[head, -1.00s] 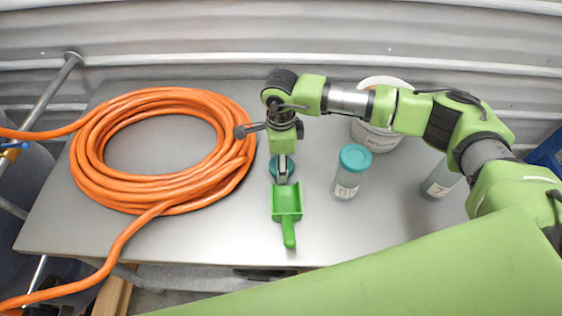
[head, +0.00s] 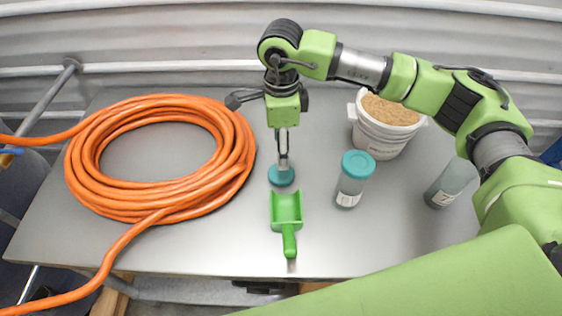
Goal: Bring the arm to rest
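My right arm comes in from the right, and its gripper (head: 283,162) points down over a teal lid (head: 281,177) on the table. The fingers show edge-on, so their opening cannot be made out; the lid lies below their tips. A green scoop (head: 287,210) lies in front of the lid, handle toward me. My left gripper is out of view.
A grey table (head: 210,245) carries a coiled orange hose (head: 88,172) at left. To the right stand a jar with a teal lid (head: 352,186), a white bucket of tan granules (head: 378,140) and a lidless jar (head: 450,184). Corrugated wall lies behind.

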